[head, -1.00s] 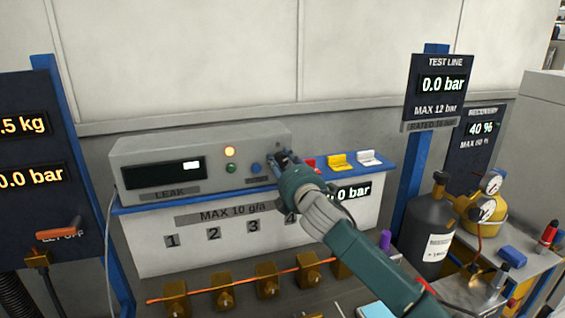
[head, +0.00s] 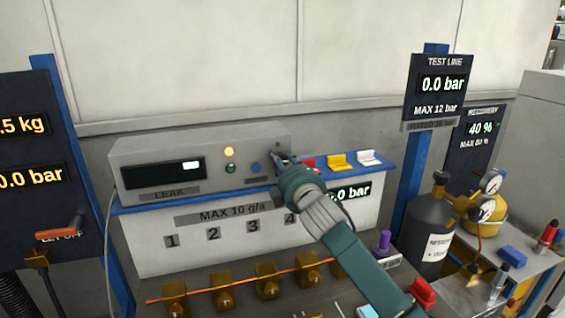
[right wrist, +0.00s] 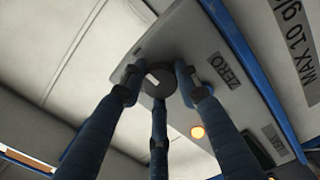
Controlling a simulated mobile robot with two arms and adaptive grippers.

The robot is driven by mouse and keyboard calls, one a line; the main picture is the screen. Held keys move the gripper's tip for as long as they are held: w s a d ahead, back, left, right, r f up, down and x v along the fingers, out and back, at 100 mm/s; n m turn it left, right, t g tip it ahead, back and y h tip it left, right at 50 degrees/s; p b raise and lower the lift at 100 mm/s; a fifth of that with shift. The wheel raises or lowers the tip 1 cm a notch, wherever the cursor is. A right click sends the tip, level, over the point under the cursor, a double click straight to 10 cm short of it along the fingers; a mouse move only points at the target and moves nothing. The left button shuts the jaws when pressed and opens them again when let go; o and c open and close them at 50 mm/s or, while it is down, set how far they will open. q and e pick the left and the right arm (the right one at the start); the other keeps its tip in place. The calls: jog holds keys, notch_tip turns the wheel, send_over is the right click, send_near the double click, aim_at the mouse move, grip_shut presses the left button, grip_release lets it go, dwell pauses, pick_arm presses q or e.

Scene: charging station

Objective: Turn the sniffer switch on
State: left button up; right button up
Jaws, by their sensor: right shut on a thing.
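The gripper hides the knob in the head view. My left gripper is out of view.
Red, yellow (head: 342,162) and white (head: 368,158) holders sit on the shelf right of the box. A row of brass valves (head: 266,282) lies below. A dark gas cylinder (head: 428,225) and test line sign (head: 440,85) stand at the right.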

jog(key=shift+s+a+f, duration=0.1)
jog(key=shift+a+f, duration=0.05)
jog(key=shift+a, duration=0.1)
jog(key=o, duration=1.1)
jog(key=shift+a, duration=0.1)
jog(key=shift+o, duration=0.3)
jog(key=shift+a, duration=0.15)
jog(key=v, duration=1.2)
